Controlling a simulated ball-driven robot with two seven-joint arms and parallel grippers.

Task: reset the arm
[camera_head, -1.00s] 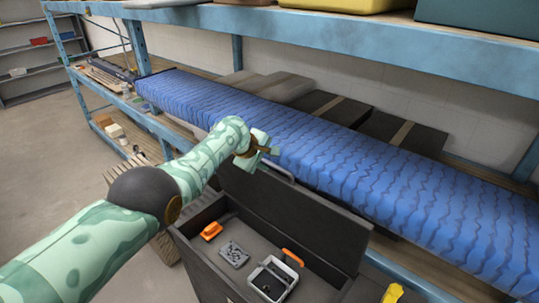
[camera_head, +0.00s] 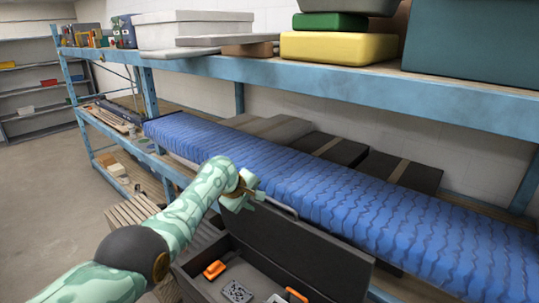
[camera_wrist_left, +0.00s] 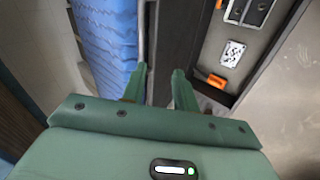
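My left arm comes in from the left in the head view, patterned in pale and dark green. Its gripper (camera_head: 250,193) is above the left end of an open dark toolbox (camera_head: 205,276), near the raised lid. In the left wrist view the two green fingers (camera_wrist_left: 158,85) stand apart with nothing between them, so the gripper is open and empty. The toolbox also shows in that view beyond the fingers. My right gripper is in neither view.
A long blue wrapped roll (camera_head: 330,190) lies on the lower shelf behind the toolbox. Dark boxes (camera_head: 401,172) lie behind it. The blue upper shelf beam (camera_head: 350,87) carries yellow and green boxes. A slatted wooden crate (camera_head: 132,210) stands left of the toolbox. Open floor (camera_head: 45,195) lies at left.

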